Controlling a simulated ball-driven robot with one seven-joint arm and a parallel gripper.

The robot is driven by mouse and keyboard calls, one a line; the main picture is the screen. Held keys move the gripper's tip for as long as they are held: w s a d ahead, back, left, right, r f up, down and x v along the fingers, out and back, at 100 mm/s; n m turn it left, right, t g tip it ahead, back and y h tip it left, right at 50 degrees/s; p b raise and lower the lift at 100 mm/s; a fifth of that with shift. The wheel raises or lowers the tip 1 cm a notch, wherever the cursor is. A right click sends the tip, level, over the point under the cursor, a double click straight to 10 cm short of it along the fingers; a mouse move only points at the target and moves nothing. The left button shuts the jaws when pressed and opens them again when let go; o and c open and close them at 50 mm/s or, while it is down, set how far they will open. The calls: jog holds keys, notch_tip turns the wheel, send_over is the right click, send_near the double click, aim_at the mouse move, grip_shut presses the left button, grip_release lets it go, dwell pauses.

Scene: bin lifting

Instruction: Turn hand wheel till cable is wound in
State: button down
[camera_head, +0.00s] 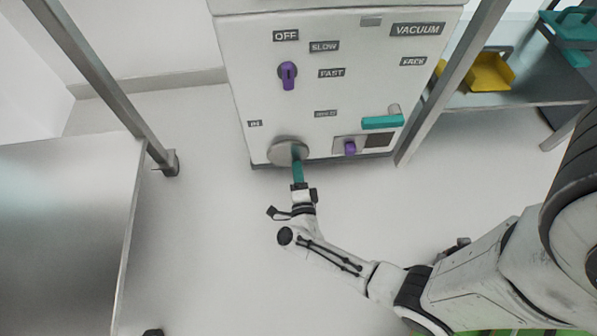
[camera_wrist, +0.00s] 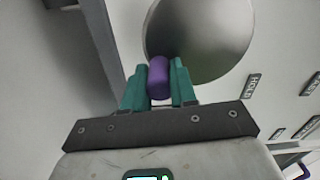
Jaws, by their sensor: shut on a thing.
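The hand wheel (camera_head: 281,152) is a grey metal disc low on the front of a white cabinet. It also fills the upper middle of the wrist view (camera_wrist: 205,38). A purple knob (camera_wrist: 159,78) stands at the wheel's lower left edge in the wrist view. My gripper (camera_wrist: 160,80) has teal fingers, one on each side of the purple knob, and is shut on it. In the head view my gripper (camera_head: 298,170) reaches up to the wheel's right side and hides the knob. I can make out no cable in either view.
The white cabinet (camera_head: 345,95) carries a purple switch (camera_head: 288,75), a teal handle (camera_head: 382,122) and a small purple knob (camera_head: 350,148). A metal table (camera_head: 65,220) stands at left. A shelf with a yellow tray (camera_head: 490,73) is at right. The floor between is clear.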

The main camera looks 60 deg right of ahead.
jog(key=c, duration=0.9)
grip_release()
jog(key=p+v, duration=0.2)
jog(key=v, duration=0.8)
jog(key=shift+s+a, duration=0.3)
